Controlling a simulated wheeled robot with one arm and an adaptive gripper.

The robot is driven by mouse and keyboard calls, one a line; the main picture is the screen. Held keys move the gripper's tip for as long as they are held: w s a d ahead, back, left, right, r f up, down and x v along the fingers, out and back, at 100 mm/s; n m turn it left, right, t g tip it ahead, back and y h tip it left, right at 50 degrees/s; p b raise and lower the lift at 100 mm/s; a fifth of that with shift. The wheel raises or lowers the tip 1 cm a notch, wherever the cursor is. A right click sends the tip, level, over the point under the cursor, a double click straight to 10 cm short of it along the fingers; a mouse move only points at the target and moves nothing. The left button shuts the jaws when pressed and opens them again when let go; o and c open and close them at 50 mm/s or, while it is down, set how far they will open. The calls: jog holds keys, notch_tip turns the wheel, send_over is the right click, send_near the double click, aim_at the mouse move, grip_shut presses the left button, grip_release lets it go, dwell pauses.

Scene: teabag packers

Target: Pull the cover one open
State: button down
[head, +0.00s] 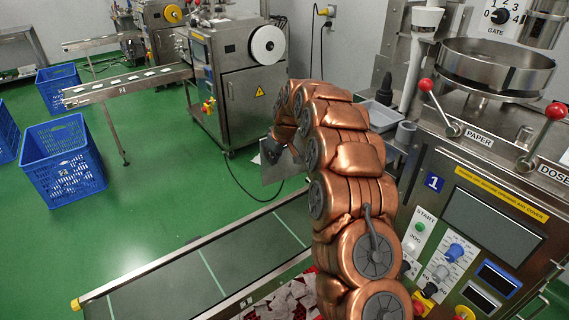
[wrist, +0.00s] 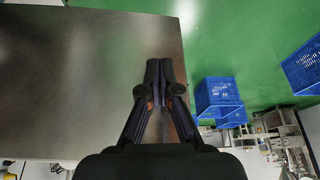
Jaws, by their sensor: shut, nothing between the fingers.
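The machine marked 1 (head: 437,181) stands at the right, partly hidden by my arm. A flat grey metal panel (head: 284,166), which looks like its cover, shows just beyond my gripper. In the wrist view this panel (wrist: 75,75) fills the left half, with its right edge near my fingers. My gripper (head: 272,150) is shut and empty; in the wrist view its fingertips (wrist: 158,70) overlap the panel near that edge. I cannot tell whether they touch it. The cover's hinge and handle are not visible.
A conveyor (head: 225,255) with a dark belt runs at lower left of my arm. A blue crate (head: 62,160) stands on the green floor. A second machine (head: 235,90) stands behind. Red-knobbed levers (head: 427,85) rise from the near machine's top.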

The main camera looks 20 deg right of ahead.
jog(key=shift+w+a, duration=0.2)
jog(key=shift+w, duration=0.9)
